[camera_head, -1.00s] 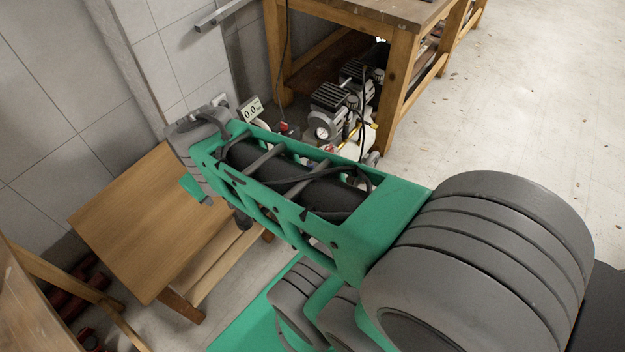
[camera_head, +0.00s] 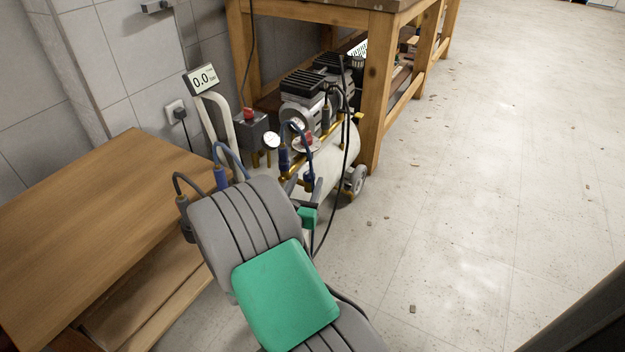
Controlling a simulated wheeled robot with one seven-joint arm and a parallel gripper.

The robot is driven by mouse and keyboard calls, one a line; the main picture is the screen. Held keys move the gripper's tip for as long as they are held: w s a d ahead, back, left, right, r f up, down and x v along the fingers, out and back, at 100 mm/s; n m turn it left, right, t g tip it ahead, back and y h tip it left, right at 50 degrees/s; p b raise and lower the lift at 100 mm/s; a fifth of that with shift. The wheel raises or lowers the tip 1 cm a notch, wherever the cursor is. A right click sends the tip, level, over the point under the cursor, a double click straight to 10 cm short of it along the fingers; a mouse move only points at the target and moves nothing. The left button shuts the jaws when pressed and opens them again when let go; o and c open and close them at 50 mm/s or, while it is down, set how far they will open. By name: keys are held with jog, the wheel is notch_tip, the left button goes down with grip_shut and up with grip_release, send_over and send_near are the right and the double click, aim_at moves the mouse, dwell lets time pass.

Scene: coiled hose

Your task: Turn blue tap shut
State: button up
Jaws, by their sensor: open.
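My arm reaches forward from the bottom of the view and covers part of the scene. Beyond its grey wrist, parts of my gripper (camera_head: 306,188) show in front of the air compressor (camera_head: 338,168). Its jaws are open, with nothing seen between them. Several blue fittings and a thin blue hose show around the arm and the front of the compressor. I cannot tell for sure which blue part is the tap, or whether my gripper touches it. A round white gauge (camera_head: 271,140) and a red knob (camera_head: 303,142) are close by.
A low wooden table (camera_head: 95,215) stands at the left. A tall wooden workbench (camera_head: 376,90) stands over the back of the compressor.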

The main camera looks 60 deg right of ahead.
aim_at(312, 168)
jog(key=b+x, duration=0.1)
jog(key=x, duration=0.5)
jog(key=shift+s, duration=0.1)
jog(key=shift+d+r, duration=0.1)
jog(key=shift+d, duration=0.15)
jog(key=shift+c, duration=0.3)
grip_shut()
